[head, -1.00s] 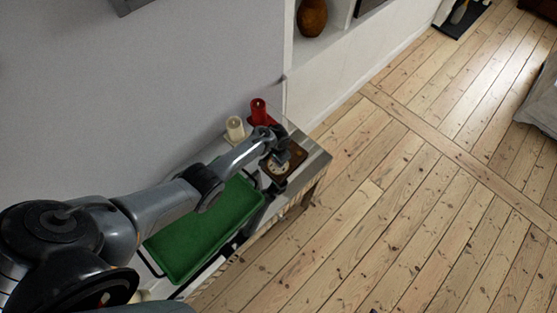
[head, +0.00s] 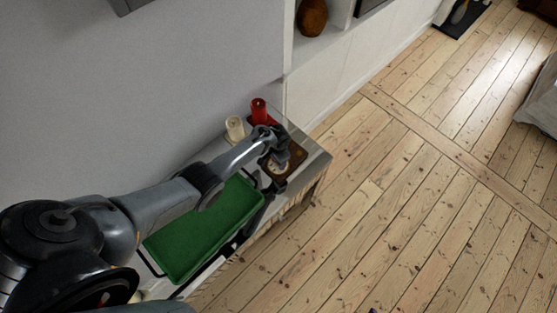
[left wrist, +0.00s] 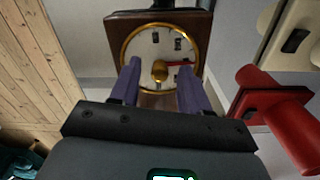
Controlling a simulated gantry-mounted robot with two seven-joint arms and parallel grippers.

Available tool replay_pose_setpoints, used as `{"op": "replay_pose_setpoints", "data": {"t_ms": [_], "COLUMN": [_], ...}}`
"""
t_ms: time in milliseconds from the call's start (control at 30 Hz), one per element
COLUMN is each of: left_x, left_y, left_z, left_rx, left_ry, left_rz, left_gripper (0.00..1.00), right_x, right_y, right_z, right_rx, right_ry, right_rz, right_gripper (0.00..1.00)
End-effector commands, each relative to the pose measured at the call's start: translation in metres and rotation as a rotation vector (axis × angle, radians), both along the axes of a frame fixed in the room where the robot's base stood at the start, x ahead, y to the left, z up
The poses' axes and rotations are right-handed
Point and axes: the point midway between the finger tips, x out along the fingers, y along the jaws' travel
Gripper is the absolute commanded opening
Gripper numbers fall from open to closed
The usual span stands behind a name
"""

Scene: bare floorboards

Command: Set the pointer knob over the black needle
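The dial is a wooden box (head: 299,154) with a pale round face on the cabinet top. In the left wrist view the face (left wrist: 142,46) has a gold rim, dark marks and a red needle (left wrist: 180,63) pointing right. A brass pointer knob (left wrist: 159,72) sits at its centre. I cannot tell the black needle from the dark marks. My left gripper (left wrist: 160,68) is open, its two purple fingers on either side of the knob, with no clear contact. In the head view my left gripper (head: 280,160) covers part of the dial. My right gripper is not in view.
A green tray (head: 205,232) lies on the cabinet under my left arm. The cabinet's front edge drops to the floorboards.

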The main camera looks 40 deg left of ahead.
Motion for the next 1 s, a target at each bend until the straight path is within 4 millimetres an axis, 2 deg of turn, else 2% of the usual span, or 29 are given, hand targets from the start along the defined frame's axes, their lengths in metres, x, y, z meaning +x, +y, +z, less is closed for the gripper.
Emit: {"op": "replay_pose_setpoints", "data": {"t_ms": [267, 367, 600, 800, 1000], "left_x": [0.0, 0.0, 0.0, 0.0, 0.0], "left_y": [0.0, 0.0, 0.0, -0.001, -0.001], "left_z": [0.007, 0.018, 0.06, 0.089, 0.105], "left_rx": [-0.001, -0.001, 0.0, -0.001, -0.001], "left_ry": [-0.001, -0.001, -0.003, -0.002, 0.0], "left_rz": [0.0, -0.001, 0.0, 0.0, 0.0], "left_gripper": [0.46, 0.46, 0.46, 0.46, 0.46], "right_x": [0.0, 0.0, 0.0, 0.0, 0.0], "right_y": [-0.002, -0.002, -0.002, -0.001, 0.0], "right_z": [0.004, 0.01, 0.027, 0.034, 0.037], "right_rx": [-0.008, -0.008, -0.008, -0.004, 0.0], "right_ry": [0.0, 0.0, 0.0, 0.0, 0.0], "right_rz": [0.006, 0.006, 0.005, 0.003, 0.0], "right_gripper": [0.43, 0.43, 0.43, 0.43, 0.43]}}
